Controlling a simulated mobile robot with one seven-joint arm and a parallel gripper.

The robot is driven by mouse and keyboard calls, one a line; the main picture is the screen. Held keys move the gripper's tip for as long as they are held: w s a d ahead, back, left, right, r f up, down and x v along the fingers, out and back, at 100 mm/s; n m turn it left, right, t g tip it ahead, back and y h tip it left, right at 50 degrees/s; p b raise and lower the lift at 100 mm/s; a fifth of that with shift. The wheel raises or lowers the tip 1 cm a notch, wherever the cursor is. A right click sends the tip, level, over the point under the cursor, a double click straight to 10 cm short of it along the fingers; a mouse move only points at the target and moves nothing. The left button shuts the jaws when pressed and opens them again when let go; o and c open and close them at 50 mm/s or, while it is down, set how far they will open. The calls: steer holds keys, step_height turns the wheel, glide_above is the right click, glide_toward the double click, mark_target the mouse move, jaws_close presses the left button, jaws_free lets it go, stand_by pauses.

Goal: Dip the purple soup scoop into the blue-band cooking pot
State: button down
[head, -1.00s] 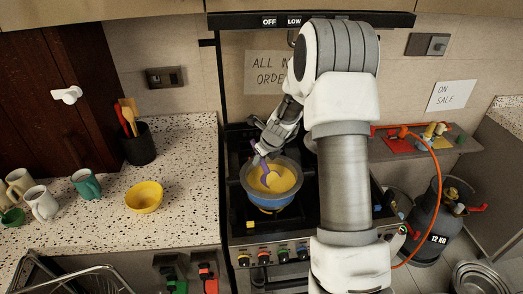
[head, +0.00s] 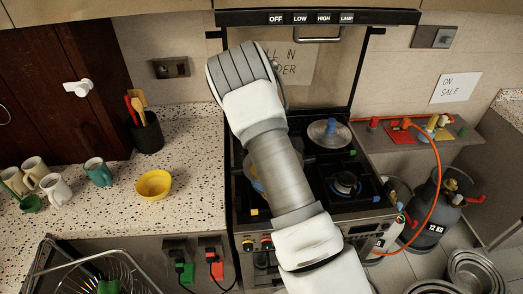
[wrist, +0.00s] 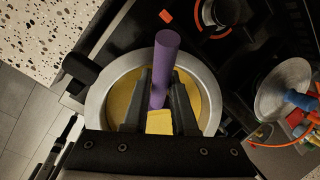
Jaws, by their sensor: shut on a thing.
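The purple soup scoop (wrist: 166,62) has a purple handle and a yellow end (wrist: 160,122). My gripper (wrist: 161,80) is shut on the handle, one dark finger on each side. The blue-band cooking pot stands on the stove; its pale rim (wrist: 97,105) rings yellow contents in the wrist view. The scoop's yellow end is over or in those contents, inside the rim; its depth cannot be told. In the head view my arm hides my gripper, the scoop and most of the pot; only a sliver of the pot (head: 257,186) shows.
A lidded pan with a blue knob (head: 329,132) stands at the stove's back right. A bare burner (head: 344,184) is in front of it. A yellow bowl (head: 154,185), several mugs and a utensil holder (head: 147,133) stand on the left counter. A gas cylinder (head: 430,205) with an orange hose is at right.

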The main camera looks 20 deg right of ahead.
steer(key=f+g+h, duration=0.1)
steer(key=g, duration=0.2)
steer(key=shift+w+a+f+h, duration=0.1)
steer(key=shift+a+f+h, duration=0.1)
steer(key=shift+f+h, duration=0.2)
steer(key=g+h+b, duration=0.1)
steer(key=g+b, duration=0.1)
steer(key=shift+w+n+g+b, duration=0.1)
steer(key=shift+n+g+b, duration=0.2)
steer(key=shift+g, duration=0.1)
steer(key=shift+w+r+p, duration=0.15)
steer(key=shift+r+p, duration=0.3)
steer(key=shift+r, duration=1.2)
steer(key=shift+w+r+p, duration=0.15)
steer(key=shift+r+p, duration=0.25)
steer(key=shift+r, duration=1.25)
steer(key=shift+a, duration=0.1)
